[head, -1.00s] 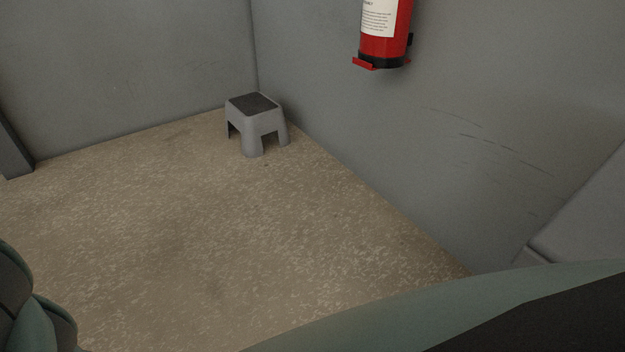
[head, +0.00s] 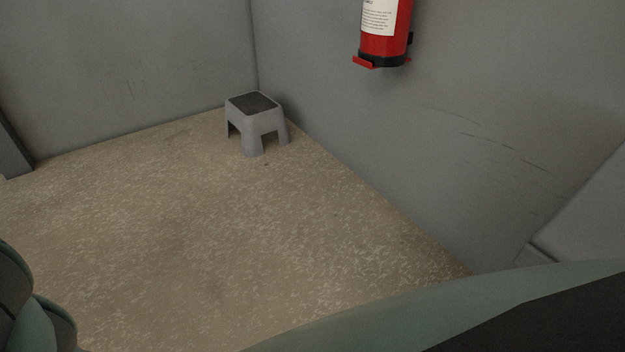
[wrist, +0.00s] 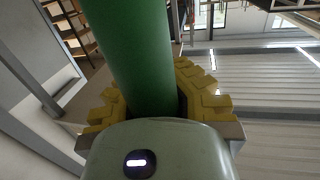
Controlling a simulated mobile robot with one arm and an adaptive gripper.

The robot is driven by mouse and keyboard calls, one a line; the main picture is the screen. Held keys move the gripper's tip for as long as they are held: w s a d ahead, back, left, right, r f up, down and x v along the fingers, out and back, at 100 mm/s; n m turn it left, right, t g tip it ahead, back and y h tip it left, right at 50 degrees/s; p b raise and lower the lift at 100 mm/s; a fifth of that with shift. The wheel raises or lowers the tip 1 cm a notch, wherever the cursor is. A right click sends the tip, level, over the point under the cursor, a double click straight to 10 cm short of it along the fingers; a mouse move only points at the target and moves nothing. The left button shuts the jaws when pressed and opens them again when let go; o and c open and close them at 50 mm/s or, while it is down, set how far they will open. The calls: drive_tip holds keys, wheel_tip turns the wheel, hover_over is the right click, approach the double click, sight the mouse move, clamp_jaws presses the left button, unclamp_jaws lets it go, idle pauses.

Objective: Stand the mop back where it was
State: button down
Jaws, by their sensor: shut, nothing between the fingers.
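A thick green pole (wrist: 132,50) runs down the middle of the wrist view, close to the camera. It could be the mop's handle, but I see no mop head and cannot tell. My gripper (wrist: 155,90) shows its yellow fingers on both sides of the pole. The fingers are shut, and their meeting point is hidden behind the pole. No mop is recognisable in the head view, and my gripper does not show there.
In the head view a grey step stool (head: 257,122) stands in the far corner. A red fire extinguisher (head: 384,38) hangs on the right wall. A grey box-like edge (head: 580,225) is at the right. The speckled floor (head: 190,235) between is clear.

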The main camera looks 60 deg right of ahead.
drive_tip(key=shift+f, duration=0.4)
idle(0.8)
drive_tip(key=c, duration=1.7)
unclamp_jaws()
drive_tip(key=o, duration=0.6)
drive_tip(key=shift+o, duration=0.2)
drive_tip(key=v, duration=1.2)
